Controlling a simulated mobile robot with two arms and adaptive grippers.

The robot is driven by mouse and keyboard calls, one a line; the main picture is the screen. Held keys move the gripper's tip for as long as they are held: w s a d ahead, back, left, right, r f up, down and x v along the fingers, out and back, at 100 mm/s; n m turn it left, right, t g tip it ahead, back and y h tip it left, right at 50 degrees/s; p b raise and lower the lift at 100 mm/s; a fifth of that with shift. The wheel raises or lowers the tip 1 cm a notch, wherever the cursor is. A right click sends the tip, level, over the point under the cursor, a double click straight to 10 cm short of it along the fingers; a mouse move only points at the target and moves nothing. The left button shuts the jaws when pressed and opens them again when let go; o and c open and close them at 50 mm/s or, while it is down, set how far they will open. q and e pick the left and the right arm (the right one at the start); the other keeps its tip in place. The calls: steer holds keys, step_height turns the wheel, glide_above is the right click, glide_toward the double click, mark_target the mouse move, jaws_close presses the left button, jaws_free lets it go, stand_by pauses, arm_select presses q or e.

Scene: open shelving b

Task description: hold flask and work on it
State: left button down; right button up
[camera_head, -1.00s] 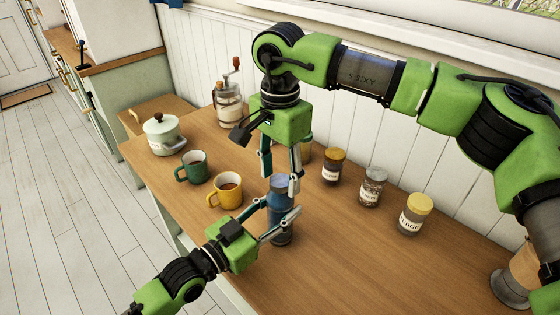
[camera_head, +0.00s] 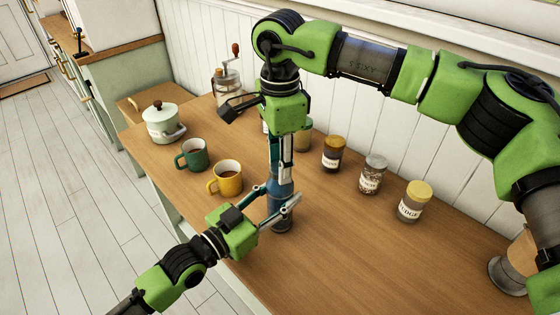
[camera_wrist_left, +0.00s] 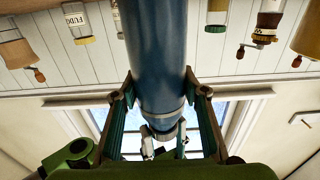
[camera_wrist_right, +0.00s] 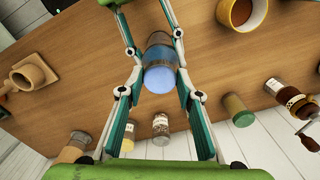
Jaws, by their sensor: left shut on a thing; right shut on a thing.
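The blue flask (camera_head: 282,226) stands upright on the wooden counter. My left gripper (camera_head: 283,208) is shut around its body from the left side; the left wrist view shows the blue body (camera_wrist_left: 157,50) between the fingers. My right gripper (camera_head: 281,172) points down from above and is shut on the flask's top. The flask's round top (camera_wrist_right: 158,79) shows between the right fingers in the right wrist view. In the head view the right fingers hide most of the top.
Left of the flask are a yellow mug (camera_head: 226,181), a green mug (camera_head: 191,158) and a pale pot (camera_head: 159,125). A grinder (camera_head: 226,82) stands behind. Several jars, one yellow-lidded (camera_head: 412,205), line the wall side. The counter (camera_head: 350,245) at front right is clear.

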steer(key=m, duration=0.7)
steer(key=shift+m, duration=0.3)
steer(key=m, duration=0.6)
steer(key=o, duration=1.3)
step_height(320, 180, up, 12)
steer(key=shift+f, duration=0.1)
arm_select(q)
steer(key=c, duration=1.2)
jaws_free()
steer(key=shift+o, duration=0.2)
